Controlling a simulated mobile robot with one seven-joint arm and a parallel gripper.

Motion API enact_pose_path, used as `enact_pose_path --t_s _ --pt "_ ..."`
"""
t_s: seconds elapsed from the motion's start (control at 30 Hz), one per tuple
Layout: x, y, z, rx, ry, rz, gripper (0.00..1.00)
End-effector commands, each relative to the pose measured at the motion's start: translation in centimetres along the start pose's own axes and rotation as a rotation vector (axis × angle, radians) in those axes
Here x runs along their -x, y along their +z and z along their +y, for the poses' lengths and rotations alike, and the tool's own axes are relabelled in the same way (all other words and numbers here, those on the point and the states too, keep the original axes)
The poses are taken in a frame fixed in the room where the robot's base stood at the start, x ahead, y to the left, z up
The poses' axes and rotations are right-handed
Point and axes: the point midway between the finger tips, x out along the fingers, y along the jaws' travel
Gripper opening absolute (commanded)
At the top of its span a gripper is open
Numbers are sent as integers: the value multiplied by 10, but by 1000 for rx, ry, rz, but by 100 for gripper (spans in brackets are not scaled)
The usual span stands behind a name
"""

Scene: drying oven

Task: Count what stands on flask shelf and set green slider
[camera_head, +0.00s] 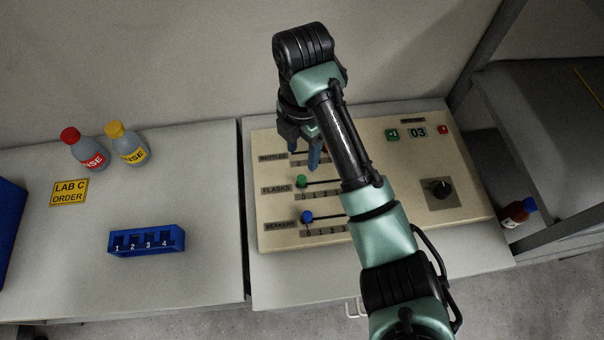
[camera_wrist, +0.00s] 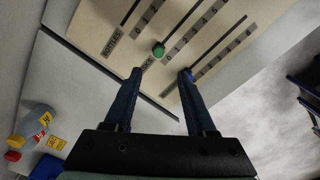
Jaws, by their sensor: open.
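The green slider (camera_head: 301,181) sits at the 0 end of the FLASKS row on a beige panel (camera_head: 385,215). In the wrist view the green slider (camera_wrist: 158,49) lies just beyond my fingertips, roughly in line with the gap between them. My gripper (camera_head: 314,160) is open and empty, pointing down over the panel's left part near the BOTTLES and FLASKS rows. In the wrist view my gripper (camera_wrist: 160,74) shows two separated fingers. Contact with the slider cannot be made out. My arm hides the right ends of the slots. No flask shelf can be identified in either view.
A blue slider (camera_head: 307,216) sits at 0 on the BEAKERS row. The panel also has a display (camera_head: 417,132) reading 03 and a black dial (camera_head: 440,188). Left stand two bottles (camera_head: 130,146) and a blue numbered rack (camera_head: 147,240).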

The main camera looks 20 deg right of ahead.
Motion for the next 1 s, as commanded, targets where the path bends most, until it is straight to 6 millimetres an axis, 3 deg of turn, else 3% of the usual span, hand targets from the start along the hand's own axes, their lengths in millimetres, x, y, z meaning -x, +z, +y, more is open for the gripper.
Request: enact_pose_path --t_s 0.3,0.5,0.93,1.0 --pt "-67 0 0 -3 -1 1 56" --pt "-94 0 0 -2 1 -1 56" --pt "-103 0 1 -2 4 -3 56" --pt "-103 0 1 -2 4 -3 44"
